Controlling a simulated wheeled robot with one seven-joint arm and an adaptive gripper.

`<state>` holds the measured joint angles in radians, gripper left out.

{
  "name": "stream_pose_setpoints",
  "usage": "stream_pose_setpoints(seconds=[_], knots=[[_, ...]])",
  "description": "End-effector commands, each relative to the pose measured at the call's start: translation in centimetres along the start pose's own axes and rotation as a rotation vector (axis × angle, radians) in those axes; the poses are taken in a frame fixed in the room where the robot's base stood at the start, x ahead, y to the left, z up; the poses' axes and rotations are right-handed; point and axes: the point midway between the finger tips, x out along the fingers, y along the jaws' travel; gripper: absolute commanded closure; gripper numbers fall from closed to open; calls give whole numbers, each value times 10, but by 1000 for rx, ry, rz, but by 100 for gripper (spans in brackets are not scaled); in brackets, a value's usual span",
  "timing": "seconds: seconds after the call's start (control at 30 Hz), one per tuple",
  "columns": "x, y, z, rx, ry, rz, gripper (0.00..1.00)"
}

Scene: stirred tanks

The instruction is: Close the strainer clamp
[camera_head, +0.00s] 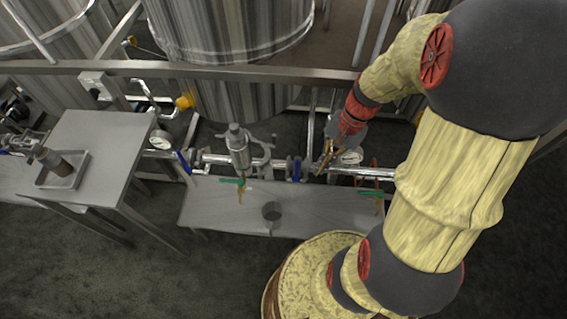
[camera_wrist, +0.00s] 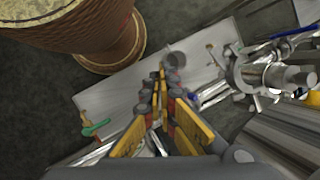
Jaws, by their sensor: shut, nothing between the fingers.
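The strainer (camera_head: 238,148) is a grey metal body standing on the pipe line in the middle of the head view. Its clamp (camera_head: 262,143) shows as a metal loop reaching out to the right of the body. I cannot tell how far the clamp stands open. My gripper (camera_head: 321,172) is to the right of the strainer, near the pipe and apart from the clamp. In the wrist view its fingers (camera_wrist: 162,76) are together and empty.
Green-handled taps (camera_head: 232,181) hang below the pipe. A rail (camera_head: 220,72) runs behind, before the large tank (camera_head: 235,30).

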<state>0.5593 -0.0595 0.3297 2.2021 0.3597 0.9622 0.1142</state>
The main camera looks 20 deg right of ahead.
Motion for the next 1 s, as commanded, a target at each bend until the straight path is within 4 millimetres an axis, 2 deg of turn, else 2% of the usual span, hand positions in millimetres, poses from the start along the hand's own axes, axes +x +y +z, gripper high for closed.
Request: stream_pose_setpoints(seconds=[0.03,0.17,0.3,0.37,0.5,0.73,1.0], knots=[[13,2,-9,98,-56,-32,100],[38,-3,-30,329,-172,-121,100],[58,-20,-52,556,-278,-216,100],[61,-35,-61,637,-312,-257,100],[44,-64,-76,767,-345,-340,100],[53,-71,-71,824,-370,-337,100],[94,-89,-63,820,-368,-334,100]])
